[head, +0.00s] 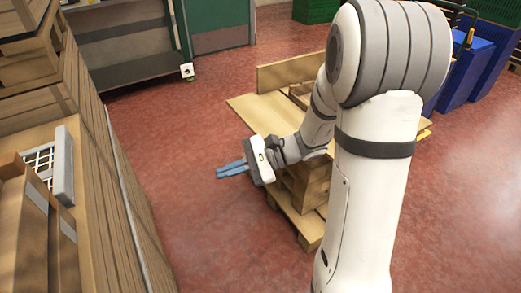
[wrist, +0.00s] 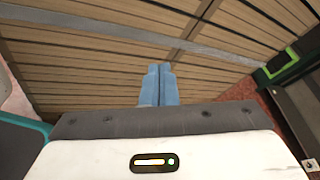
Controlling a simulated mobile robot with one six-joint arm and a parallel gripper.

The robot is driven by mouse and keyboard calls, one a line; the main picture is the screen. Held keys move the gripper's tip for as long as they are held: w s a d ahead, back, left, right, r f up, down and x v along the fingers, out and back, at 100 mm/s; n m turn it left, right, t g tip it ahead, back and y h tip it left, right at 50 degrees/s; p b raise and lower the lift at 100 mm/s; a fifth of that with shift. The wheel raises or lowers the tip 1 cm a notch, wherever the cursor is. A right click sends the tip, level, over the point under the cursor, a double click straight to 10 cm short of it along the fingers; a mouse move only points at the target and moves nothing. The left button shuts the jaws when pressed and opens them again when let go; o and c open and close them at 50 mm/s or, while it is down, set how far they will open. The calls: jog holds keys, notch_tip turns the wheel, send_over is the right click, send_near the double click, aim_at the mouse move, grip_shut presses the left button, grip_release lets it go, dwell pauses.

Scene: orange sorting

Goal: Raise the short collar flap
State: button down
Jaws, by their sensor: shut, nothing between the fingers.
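My gripper (head: 220,171) has blue fingers that are closed together and empty. It hangs over open floor, left of the wooden pallet (head: 310,240). In the wrist view the fingers (wrist: 159,70) point toward a slatted wooden surface, apart from it as far as I can tell. On the pallet stack, one light wooden board (head: 288,71) stands upright at the back. Another light board (head: 250,106) sticks out flat to the left. I cannot tell which of these is the short collar flap. My arm hides much of the stack.
A slatted wooden crate wall (head: 125,200) runs along the left, with a white grid tray (head: 62,165) on it. A grey shelf (head: 130,70) stands at the back, and blue bins (head: 468,70) stand at the right. The red floor between crate and pallet is clear.

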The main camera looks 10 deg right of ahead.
jog(key=w+d+f+m+t+h+b, duration=0.3)
jog(key=w+d+f+m+t+b, duration=0.3)
jog(key=f, duration=0.4)
jog(key=w+d+f+m+t+h+b, duration=0.2)
jog(key=w+d+f+m+t+b, duration=0.2)
jog(key=w+d+f+m+t, duration=0.45)
jog(key=w+d+f+m+t+h+b, duration=0.35)
jog(key=d+f+m+t, duration=0.2)
jog(key=f, duration=0.65)
jog(key=w+a+r+b, duration=0.2)
jog(key=w+r+b, duration=0.3)
jog(key=w, duration=0.3)
jog(key=shift+w+a+r+g, duration=0.35)
jog(key=shift+w+r+g, duration=0.05)
jog(key=shift+r, duration=0.45)
